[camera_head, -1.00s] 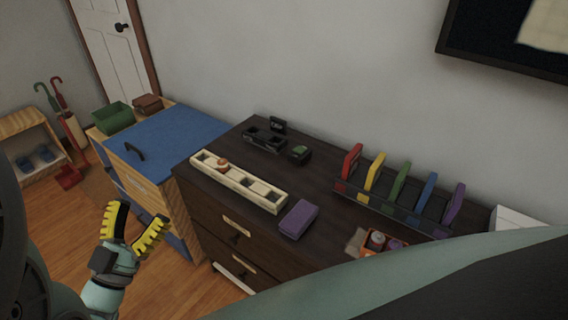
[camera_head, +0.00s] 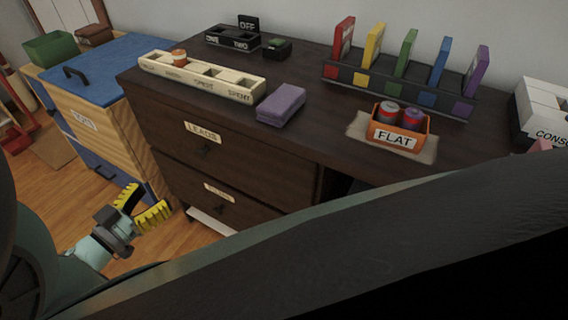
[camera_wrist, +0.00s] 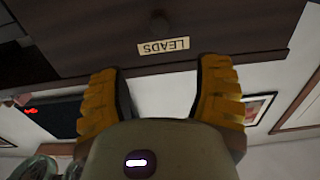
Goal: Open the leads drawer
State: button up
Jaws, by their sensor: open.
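The leads drawer (camera_head: 200,152) is the upper drawer on the left of the dark wooden cabinet, with a "LEADS" label and a small dark knob (camera_head: 204,152). It looks shut. In the wrist view the "LEADS" label (camera_wrist: 163,46) appears upside down, with the knob (camera_wrist: 158,18) at the top edge. My gripper (camera_head: 143,205) has yellow ribbed fingers, open and empty. It is in front of the cabinet, below and left of the leads drawer, apart from it. In the wrist view the gripper (camera_wrist: 162,95) spans the area near the label.
A second labelled drawer (camera_head: 220,197) is below. On the cabinet top are a cream slotted tray (camera_head: 215,92), a purple block (camera_head: 281,104), an orange "FLAT" box (camera_head: 395,140) and a rack (camera_head: 400,95). A blue-topped wooden chest (camera_head: 110,130) stands left. My arm hides the lower right.

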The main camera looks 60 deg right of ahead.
aim_at(197, 155)
jog(key=d, duration=0.5)
jog(key=d+b, duration=0.1)
jog(key=d, duration=0.4)
jog(key=w+d+b, duration=0.1)
jog(key=d, duration=0.5)
jog(key=shift+a, duration=0.1)
jog(key=shift+w+r, duration=0.1)
grip_shut()
